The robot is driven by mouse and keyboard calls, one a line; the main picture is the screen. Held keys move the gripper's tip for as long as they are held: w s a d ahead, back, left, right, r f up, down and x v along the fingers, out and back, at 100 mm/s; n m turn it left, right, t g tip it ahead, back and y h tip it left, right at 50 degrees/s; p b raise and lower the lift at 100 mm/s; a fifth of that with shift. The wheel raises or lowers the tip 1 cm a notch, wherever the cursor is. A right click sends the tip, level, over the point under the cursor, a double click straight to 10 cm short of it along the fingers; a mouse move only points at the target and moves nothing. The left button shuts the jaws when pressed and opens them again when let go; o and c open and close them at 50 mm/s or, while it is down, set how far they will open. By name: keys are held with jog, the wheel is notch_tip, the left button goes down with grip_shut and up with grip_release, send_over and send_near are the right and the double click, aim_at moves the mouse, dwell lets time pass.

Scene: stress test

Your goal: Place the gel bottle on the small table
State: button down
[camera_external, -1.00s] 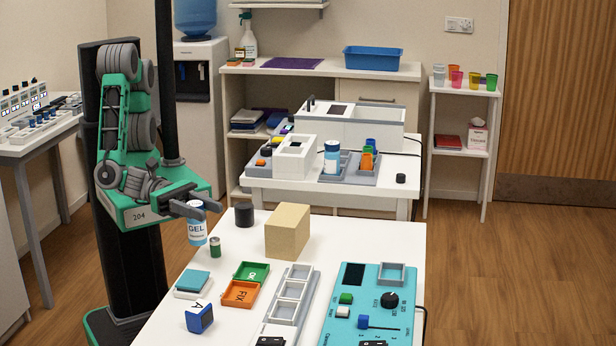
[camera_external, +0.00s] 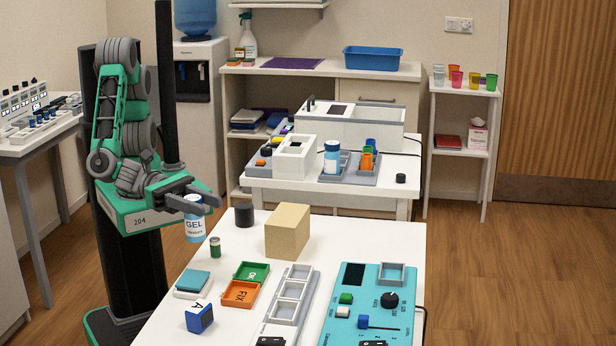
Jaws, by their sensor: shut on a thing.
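The gel bottle (camera_external: 195,228), white and blue with a GEL label, is upright between the fingers of my gripper (camera_external: 203,200). My gripper is shut on its upper part, at the left edge of the front white table (camera_external: 375,241). I cannot tell whether the bottle's base is clear of the tabletop. A smaller white table (camera_external: 406,198) stands behind the front one, with a white machine (camera_external: 375,124), grey trays and another blue-and-white bottle (camera_external: 332,157) on it.
Near my gripper on the front table are a small green can (camera_external: 215,247), a black cylinder (camera_external: 244,215) and a tan block (camera_external: 287,231). Trays and a teal control panel (camera_external: 352,318) fill its front. A black knob (camera_external: 401,178) sits on the rear table's right side.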

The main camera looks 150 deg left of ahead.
notch_tip(320, 180, up, 4)
jog(key=w+d, duration=0.1)
jog(key=w, duration=0.1)
jog(key=shift+y, duration=0.3)
jog(key=w+f, duration=1.3)
jog(key=w, duration=0.1)
jog(key=shift+d+f, duration=0.2)
jog(key=shift+f, duration=0.2)
jog(key=shift+n, duration=0.3)
jog(key=shift+f, duration=0.25)
jog(key=c, duration=0.9)
grip_release()
